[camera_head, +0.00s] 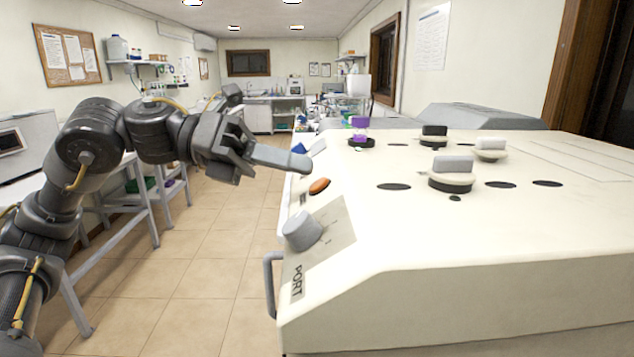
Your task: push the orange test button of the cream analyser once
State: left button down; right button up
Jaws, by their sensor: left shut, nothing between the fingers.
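The cream analyser (480,240) fills the right of the head view. Its orange test button (319,186) is an oval on the sloped front panel, above the grey dial (302,231). My left gripper (302,162) comes in from the left with its fingers shut and empty. Its fingertips are over the panel edge, just above and left of the orange button in the picture. A gap shows between fingertips and button in the picture. My right gripper is not in view.
A blue part (299,148) sits on the panel just beyond the fingertips. A purple-topped vial (360,128) and several capped knobs stand on the analyser top. A grey handle (270,285) sticks out at its front. Tiled floor (215,265) lies open to the left, beside a white bench.

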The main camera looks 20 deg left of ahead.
pick_arm(q)
jog(key=shift+f, duration=0.1)
dwell(0.4)
jog(key=shift+w+d+f, duration=0.1)
jog(key=shift+d+f, duration=0.15)
jog(key=shift+f, duration=0.05)
jog(key=shift+w+d+f+b, duration=0.1)
jog(key=shift+d+f+b, duration=0.1)
jog(key=shift+f+b, duration=0.2)
dwell(0.6)
jog(key=shift+r, duration=0.2)
jog(key=shift+s+a+r+p, duration=0.25)
jog(key=shift+a+r+p, duration=0.15)
jog(key=shift+r, duration=0.2)
dwell(0.3)
jog(key=a+r+p, duration=0.1)
jog(key=r, duration=0.1)
jog(key=s+a+r+p, duration=0.1)
jog(key=r, duration=0.1)
jog(key=shift+s+a+p, duration=0.1)
jog(key=shift+a+p, duration=0.2)
jog(key=shift+p, duration=0.05)
